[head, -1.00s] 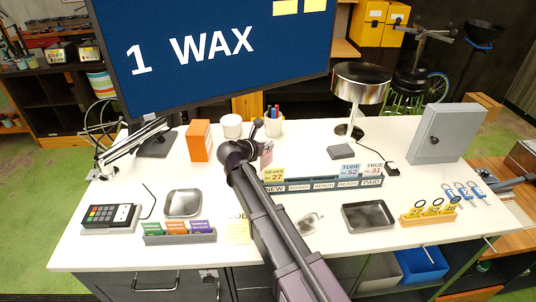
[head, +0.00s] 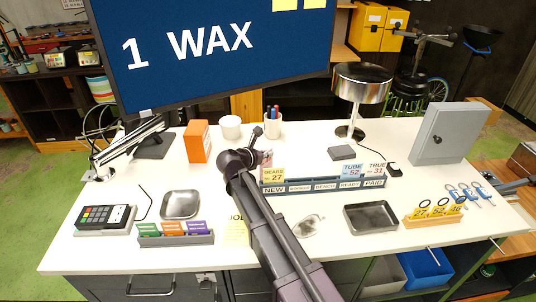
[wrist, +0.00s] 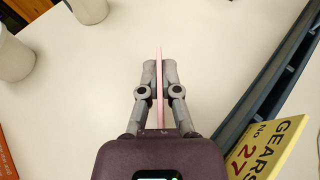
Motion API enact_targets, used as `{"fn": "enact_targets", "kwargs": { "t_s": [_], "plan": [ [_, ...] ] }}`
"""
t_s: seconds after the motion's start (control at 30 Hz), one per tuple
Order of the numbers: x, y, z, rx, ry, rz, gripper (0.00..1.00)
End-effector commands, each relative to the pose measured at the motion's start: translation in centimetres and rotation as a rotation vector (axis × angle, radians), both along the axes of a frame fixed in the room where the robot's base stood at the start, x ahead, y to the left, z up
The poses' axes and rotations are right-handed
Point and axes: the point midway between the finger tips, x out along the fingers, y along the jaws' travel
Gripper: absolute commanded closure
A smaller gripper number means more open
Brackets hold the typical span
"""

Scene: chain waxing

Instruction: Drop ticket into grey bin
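A thin pink ticket (wrist: 159,85) stands edge-on between the fingers of my gripper (wrist: 158,72) in the wrist view. The fingers are closed on it from both sides, above the white tabletop. In the head view my gripper (head: 258,135) is over the table, behind the left end of the dark sorting rack (head: 320,185). The ticket is small there and partly hidden by the arm. A grey bin (head: 388,277) sits below the tabletop at the front right, beside a blue bin (head: 426,268). My gripper is well apart from the grey bin.
A yellow GEARS 27 ticket (wrist: 268,148) stands in the rack near my gripper. A white cup (head: 230,127), pen cup (head: 272,129) and orange box (head: 197,141) stand behind and left. A dark metal tray (head: 371,217) and lamp (head: 361,85) are to the right.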

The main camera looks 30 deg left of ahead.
Motion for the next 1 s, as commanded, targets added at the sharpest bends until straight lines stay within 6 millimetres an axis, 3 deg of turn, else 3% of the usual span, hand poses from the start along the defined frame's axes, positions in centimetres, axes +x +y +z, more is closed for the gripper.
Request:
{"fn": "enact_targets", "kwargs": {
  "t_s": [0.03, 0.17, 0.73, 1.0],
  "plan": [
    [0.0, 0.0, -0.2, 0.0, 0.0, 0.0, 0.93],
    [0.0, 0.0, -0.1, 0.0, 0.0, 0.0, 0.57],
    [-0.1, 0.1, 0.4, 0.0, 0.0, 0.001, 0.57],
    [-3.1, 0.7, 1.8, 0.0, 0.0, 0.002, 0.57]
  ]
}}
